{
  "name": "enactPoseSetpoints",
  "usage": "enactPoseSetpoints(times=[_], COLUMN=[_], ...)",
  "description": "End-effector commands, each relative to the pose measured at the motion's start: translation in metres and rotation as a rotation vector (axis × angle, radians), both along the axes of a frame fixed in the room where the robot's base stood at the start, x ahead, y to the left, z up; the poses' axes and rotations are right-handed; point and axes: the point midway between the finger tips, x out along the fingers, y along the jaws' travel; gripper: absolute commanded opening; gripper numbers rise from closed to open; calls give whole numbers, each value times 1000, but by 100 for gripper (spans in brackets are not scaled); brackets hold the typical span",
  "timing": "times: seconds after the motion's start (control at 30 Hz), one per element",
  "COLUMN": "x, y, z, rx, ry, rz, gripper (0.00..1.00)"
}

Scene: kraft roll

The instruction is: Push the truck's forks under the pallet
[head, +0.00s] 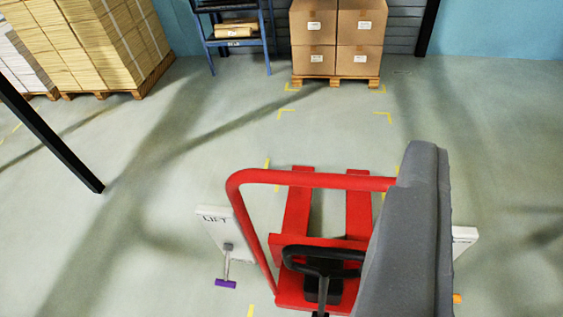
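The red truck (290,241) stands in the lower middle, its two forks (298,203) pointing away from me toward the pallet. Its red handle bar (300,177) arches on the near side. The wooden pallet (337,80) is at the top centre, bearing stacked brown cartons (337,30). Clear floor lies between the fork tips and the pallet, so they are apart. The forks are roughly in line with it. A large grey form (420,210), perhaps my gripper, hides the handle's right end. I cannot tell whether it is open or shut, or touches the handle.
Yellow floor marks (286,113) frame the pallet's near side. A blue rack (237,35) stands left of the pallet. A tall load (100,45) on another pallet is at upper left. A black post (55,145) slants at left. A white LIFT panel (220,232) has a purple-ended lever (226,283).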

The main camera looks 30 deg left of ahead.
Motion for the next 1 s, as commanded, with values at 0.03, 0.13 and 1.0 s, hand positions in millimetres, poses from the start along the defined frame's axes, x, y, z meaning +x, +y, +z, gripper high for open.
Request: enactPoseSetpoints(times=[0.03,0.13,1.0], x=[0,3,168], y=[0,0,75], z=[0,-2,-196], rx=[0,-12,-1137], ry=[0,-4,-517], rz=[0,-2,185], gripper=[42,47,47])
